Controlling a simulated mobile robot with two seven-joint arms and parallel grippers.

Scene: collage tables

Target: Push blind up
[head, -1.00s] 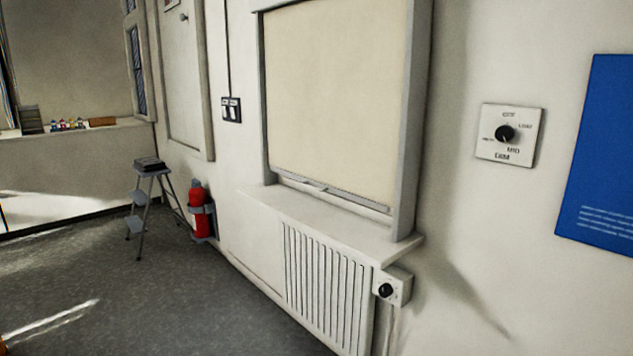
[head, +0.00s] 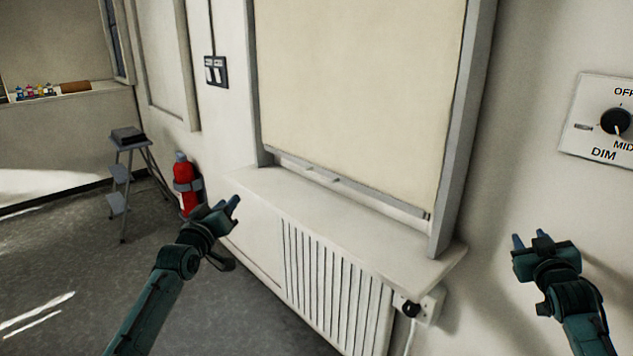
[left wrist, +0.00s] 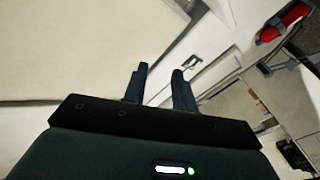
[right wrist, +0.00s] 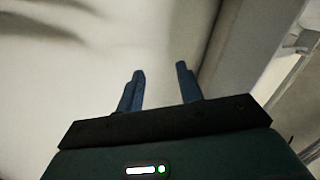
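The cream blind (head: 355,85) hangs pulled down in the grey window frame, almost to the sill. Its grey bottom bar (head: 350,186) runs just above the sill, with a small tab near its left part. The blind also shows in the left wrist view (left wrist: 80,45). My left gripper (head: 228,207) is in front of the sill's left end, apart from the blind, and its fingers are open and empty in the left wrist view (left wrist: 157,75). My right gripper (head: 530,240) is right of the window near the wall, with fingers apart and empty in the right wrist view (right wrist: 160,75).
The white sill (head: 330,215) juts out above a ribbed radiator (head: 335,285) with a black-knobbed valve (head: 411,309). A dimmer switch (head: 600,125) is on the right wall. A red extinguisher (head: 184,186) and a step stool (head: 128,155) stand left. The floor between is clear.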

